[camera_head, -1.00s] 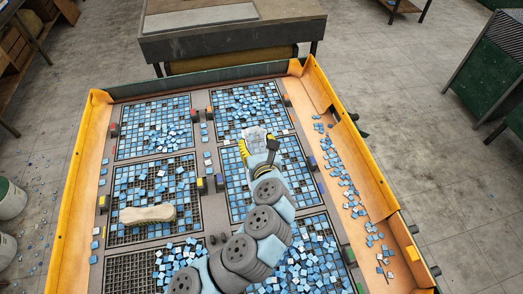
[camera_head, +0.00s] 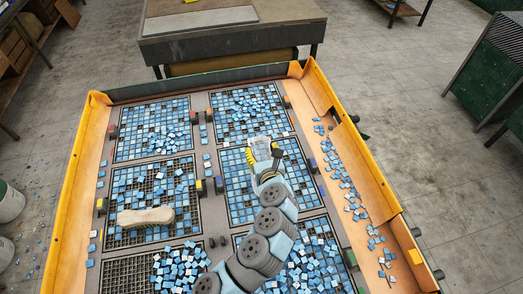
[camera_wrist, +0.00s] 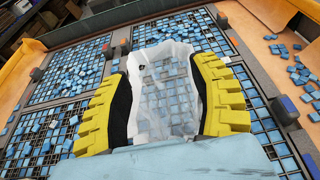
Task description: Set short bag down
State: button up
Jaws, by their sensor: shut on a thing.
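The short bag (camera_wrist: 163,88) is a clear bag with blue tiles showing in or through it. In the wrist view it stands between the two yellow, black-padded fingers of my gripper (camera_wrist: 165,105). My gripper is shut on it. In the head view the bag (camera_head: 261,143) is at the end of my arm, and my gripper (camera_head: 262,150) is over the right-hand middle grid. I cannot tell whether the bag touches the grid below.
A longer beige bag (camera_head: 146,216) lies on the left middle grid. Loose blue tiles lie over several grids and along the orange right-hand ledge (camera_head: 325,150). Small coloured blocks, such as a yellow one (camera_head: 201,187), line the grid edges. A grey worktable (camera_head: 230,40) stands beyond the tray.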

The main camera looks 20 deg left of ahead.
jog(key=shift+f, duration=0.1)
jog(key=o, duration=1.3)
jog(key=shift+s+r, duration=0.1)
jog(key=shift+r, duration=0.1)
jog(key=shift+p+v, duration=0.5)
jog(key=shift+v, duration=5.4)
jog(key=shift+d, duration=0.15)
